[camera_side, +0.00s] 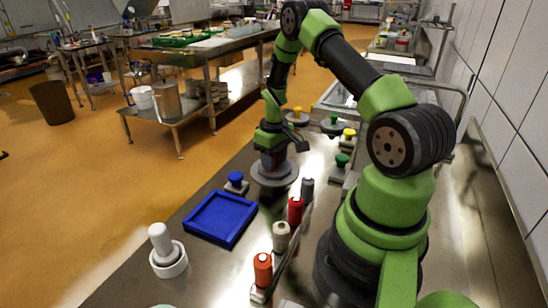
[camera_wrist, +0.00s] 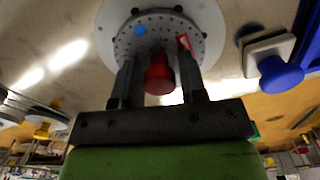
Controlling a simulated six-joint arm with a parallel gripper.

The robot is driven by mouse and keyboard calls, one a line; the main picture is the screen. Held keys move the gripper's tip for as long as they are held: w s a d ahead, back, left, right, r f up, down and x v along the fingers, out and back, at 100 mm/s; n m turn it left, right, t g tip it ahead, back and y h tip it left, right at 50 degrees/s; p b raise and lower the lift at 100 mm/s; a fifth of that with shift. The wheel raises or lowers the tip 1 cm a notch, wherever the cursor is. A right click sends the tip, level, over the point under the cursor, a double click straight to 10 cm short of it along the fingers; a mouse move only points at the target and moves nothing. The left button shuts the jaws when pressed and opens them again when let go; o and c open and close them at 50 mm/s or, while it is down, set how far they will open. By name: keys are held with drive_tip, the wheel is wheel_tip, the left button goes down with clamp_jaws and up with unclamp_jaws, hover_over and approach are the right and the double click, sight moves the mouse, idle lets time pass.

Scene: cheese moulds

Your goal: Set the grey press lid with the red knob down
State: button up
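The grey press lid (camera_side: 277,174) is a round disc under my gripper in the side view. In the wrist view its perforated face (camera_wrist: 160,36) fills the top middle, with the red knob (camera_wrist: 158,76) pointing towards the camera. My gripper (camera_wrist: 160,80) has one dark finger on each side of the knob, seemingly closed on it. In the side view my gripper (camera_side: 273,158) points down and hides the knob. The lid appears level; a dark patch lies below it. I cannot tell whether it touches the steel table (camera_side: 200,285).
A blue square tray (camera_side: 209,239) lies left of the lid, near a blue-knobbed piece (camera_side: 235,181). A white plunger-like piece (camera_side: 160,240) stands front left. A row of coloured bottles (camera_side: 280,238) stands in front. Yellow- and green-knobbed pieces (camera_side: 333,121) are behind.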

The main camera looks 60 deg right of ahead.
drive_tip(key=shift+o, duration=0.9)
wheel_tip(320, 180, up, 12)
drive_tip(key=s+a+r+t, duration=0.1)
drive_tip(key=a+r+t, duration=0.2)
drive_tip(key=a+r, duration=0.95)
drive_tip(key=s+a+r+m+t+y, duration=0.1)
drive_tip(key=s+a+r+t, duration=0.3)
drive_tip(key=s+a, duration=0.7)
drive_tip(key=shift+s+a+r+y, duration=0.2)
drive_tip(key=shift+s+r+y, duration=0.3)
drive_tip(key=shift+r, duration=0.05)
